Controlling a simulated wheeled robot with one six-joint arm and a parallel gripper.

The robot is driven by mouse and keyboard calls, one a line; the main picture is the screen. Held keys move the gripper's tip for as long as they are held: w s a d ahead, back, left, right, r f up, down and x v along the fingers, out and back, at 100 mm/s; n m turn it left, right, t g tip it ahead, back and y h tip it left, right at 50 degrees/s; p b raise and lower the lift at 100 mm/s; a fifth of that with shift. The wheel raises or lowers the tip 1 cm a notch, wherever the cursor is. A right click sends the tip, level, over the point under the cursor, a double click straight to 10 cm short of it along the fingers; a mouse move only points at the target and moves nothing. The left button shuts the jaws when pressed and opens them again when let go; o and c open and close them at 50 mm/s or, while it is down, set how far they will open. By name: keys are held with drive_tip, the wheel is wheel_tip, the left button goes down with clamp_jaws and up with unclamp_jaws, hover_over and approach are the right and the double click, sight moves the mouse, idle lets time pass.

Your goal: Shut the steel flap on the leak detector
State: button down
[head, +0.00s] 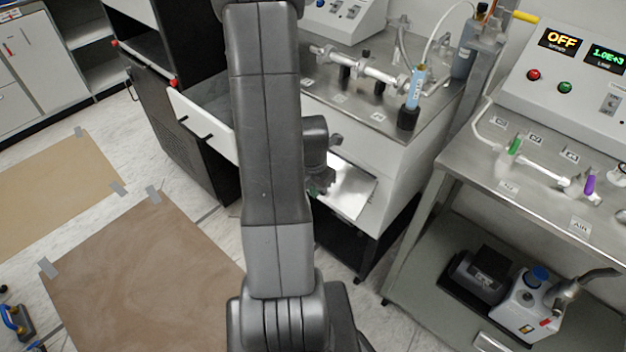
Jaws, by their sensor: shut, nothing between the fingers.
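A bright steel flap (350,188) shows on the front of the white cabinet (395,165) just right of my arm. It appears to stand out from the front face, but its left part is hidden behind my arm, so its exact angle is hard to tell. I take this cabinet to be the leak detector, though no readable name shows. My gripper (318,188) is partly hidden behind my arm, at the left edge of the flap. It is shut and holds nothing. Whether it touches the flap cannot be told.
A white drawer (203,120) stands open left of my arm. A steel bench (470,190) with a control box reading OFF (560,41) stands at right, a pump (530,305) on its lower shelf. Brown mats (140,265) lie on the open floor at left.

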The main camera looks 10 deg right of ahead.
sight(327, 194)
drive_tip(key=shift+w+d+f, duration=1)
drive_tip(key=shift+d+f, duration=0.1)
drive_tip(key=shift+d, duration=0.05)
drive_tip(key=shift+f, duration=0.15)
wheel_tip(327, 194, down, 2)
drive_tip(key=t+h+b, duration=0.1)
drive_tip(key=b, duration=0.6)
drive_tip(key=shift+w+d+b, duration=0.15)
drive_tip(key=shift+b, duration=0.2)
drive_tip(key=f+h+b, duration=0.1)
drive_tip(key=b, duration=0.3)
drive_tip(key=t+b, duration=0.1)
drive_tip(key=b, duration=0.3)
drive_tip(key=shift+w+d+f+h, duration=0.2)
drive_tip(key=shift+d+f+h, duration=0.1)
drive_tip(key=shift+f+h, duration=0.1)
drive_tip(key=b, duration=0.3)
drive_tip(key=f+t+h+b, duration=0.1)
drive_tip(key=b, duration=0.2)
drive_tip(key=shift+w+d, duration=0.25)
drive_tip(key=shift+d, duration=0.1)
drive_tip(key=h+b, duration=0.1)
drive_tip(key=b, duration=0.2)
drive_tip(key=shift+w+d+f+t, duration=0.25)
drive_tip(key=shift+w+d+t, duration=0.1)
drive_tip(key=shift+d+t, duration=0.05)
drive_tip(key=shift+w+d+f+b, duration=0.55)
drive_tip(key=shift+d+b, duration=0.15)
drive_tip(key=shift+d, duration=0.05)
